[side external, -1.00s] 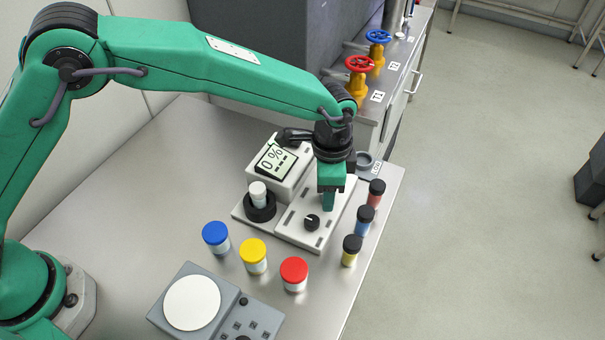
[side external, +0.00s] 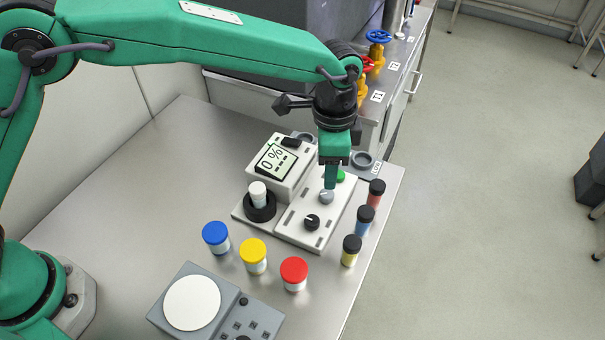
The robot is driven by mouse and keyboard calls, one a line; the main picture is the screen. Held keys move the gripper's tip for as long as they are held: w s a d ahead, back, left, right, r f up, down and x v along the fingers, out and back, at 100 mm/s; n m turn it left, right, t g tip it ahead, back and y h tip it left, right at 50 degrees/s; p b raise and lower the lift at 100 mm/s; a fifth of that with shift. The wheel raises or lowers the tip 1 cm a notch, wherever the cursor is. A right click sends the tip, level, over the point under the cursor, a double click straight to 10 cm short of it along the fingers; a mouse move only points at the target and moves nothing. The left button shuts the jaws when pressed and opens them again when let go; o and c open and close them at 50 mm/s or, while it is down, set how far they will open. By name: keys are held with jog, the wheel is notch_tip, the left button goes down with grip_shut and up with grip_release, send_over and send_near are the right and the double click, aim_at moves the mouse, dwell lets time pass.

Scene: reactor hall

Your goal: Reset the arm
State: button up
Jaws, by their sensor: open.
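My gripper (side external: 330,180) points down above the white control box (side external: 296,228), over its grey knob (side external: 326,197) and beside a green button (side external: 340,176). It appears empty; the jaws overlap in this view, so the gap between them is hidden. My green arm reaches across the top of the picture from the left. The instrument's display (side external: 276,160) reads 0 %. A black knob (side external: 312,222) sits nearer on the control box.
A white-capped vial (side external: 258,194) stands in a black holder. Blue (side external: 215,232), yellow (side external: 253,250) and red (side external: 294,270) lidded jars stand in front. Several black-capped vials (side external: 365,215) line the right edge. A round-plated device (side external: 192,303) is at the front. The left tabletop is clear.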

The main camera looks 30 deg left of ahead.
jog(key=shift+r, duration=0.4)
jog(key=shift+a+r, duration=0.2)
jog(key=s+a+r+n+t+h, duration=0.1)
jog(key=s+a+r+n, duration=0.15)
jog(key=a+r, duration=0.6)
jog(key=s+a+r+n+t, duration=0.15)
jog(key=a+r+n, duration=0.3)
jog(key=a, duration=0.65)
jog(key=s+a+n+t+y, duration=0.1)
jog(key=s+a+n+t, duration=0.2)
jog(key=s+a, duration=1.2)
jog(key=s+n, duration=0.1)
jog(key=n, duration=0.2)
jog(key=shift+s+a+f, duration=0.2)
jog(key=shift+s, duration=0.2)
